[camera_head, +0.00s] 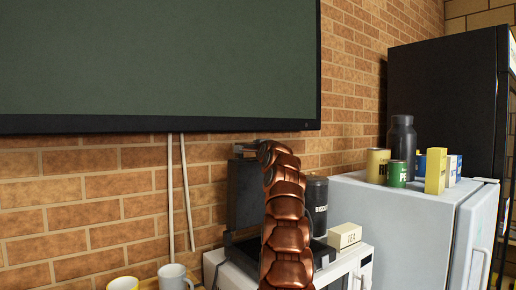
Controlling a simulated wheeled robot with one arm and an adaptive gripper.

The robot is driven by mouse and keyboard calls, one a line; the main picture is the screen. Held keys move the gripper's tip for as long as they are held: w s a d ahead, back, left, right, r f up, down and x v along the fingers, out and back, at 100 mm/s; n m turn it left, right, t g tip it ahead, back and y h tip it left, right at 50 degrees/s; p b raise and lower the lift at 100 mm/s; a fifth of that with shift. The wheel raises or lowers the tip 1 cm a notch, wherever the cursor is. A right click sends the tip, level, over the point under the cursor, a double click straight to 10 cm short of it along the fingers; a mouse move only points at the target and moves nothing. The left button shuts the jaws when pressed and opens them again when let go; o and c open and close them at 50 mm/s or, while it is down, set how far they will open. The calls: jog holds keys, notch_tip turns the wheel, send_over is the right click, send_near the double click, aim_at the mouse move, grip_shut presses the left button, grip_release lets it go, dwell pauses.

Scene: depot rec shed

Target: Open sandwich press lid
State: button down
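The sandwich press stands on the white microwave (350,272). Its dark lid (246,192) looks raised to about upright, near the brick wall. A grey bar, which looks like the lid's handle (244,148), shows at the lid's top edge. The black base shows only in part; my copper-coloured arm covers much of it. My arm rises in front of the press and its far end is close to the lid's top edge. I cannot make out my gripper's fingers there, nor whether they touch the handle.
A black canister (315,203) and a cream tea box (344,235) stand close right of my arm. The white fridge (400,215) holds tins, boxes and a dark bottle (402,140). Mugs (173,277) are at lower left. A large screen (150,60) hangs above.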

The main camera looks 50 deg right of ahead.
jog(key=c, duration=1.1)
grip_release()
jog(key=shift+s+a, duration=0.1)
jog(key=shift+s, duration=0.1)
